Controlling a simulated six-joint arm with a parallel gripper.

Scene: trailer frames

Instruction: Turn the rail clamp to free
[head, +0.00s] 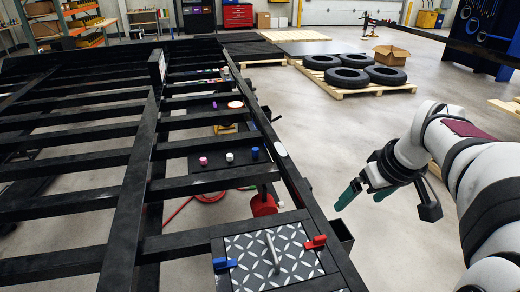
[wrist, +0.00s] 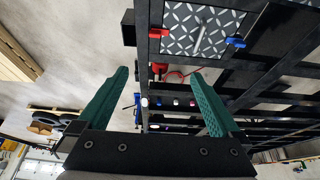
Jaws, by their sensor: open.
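A diamond-plate panel (head: 300,277) is set in the near end of the black trailer frame (head: 128,205). A red lever (head: 315,243) sits at its right edge and a blue lever (head: 224,263) at its left edge. A grey bar handle (head: 272,250) stands on the plate between them. Which of these is the rail clamp, I cannot tell. My gripper (head: 360,192) is open and empty, to the right of the frame and apart from it. In the wrist view, the red lever (wrist: 158,33) and blue lever (wrist: 237,42) show beyond the green fingers (wrist: 160,78).
Small coloured knobs (head: 230,157) sit on a dark panel inside the frame. A red object (head: 264,206) and a red hose (head: 178,212) are below. Tires on a pallet (head: 353,90) stand at the back.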

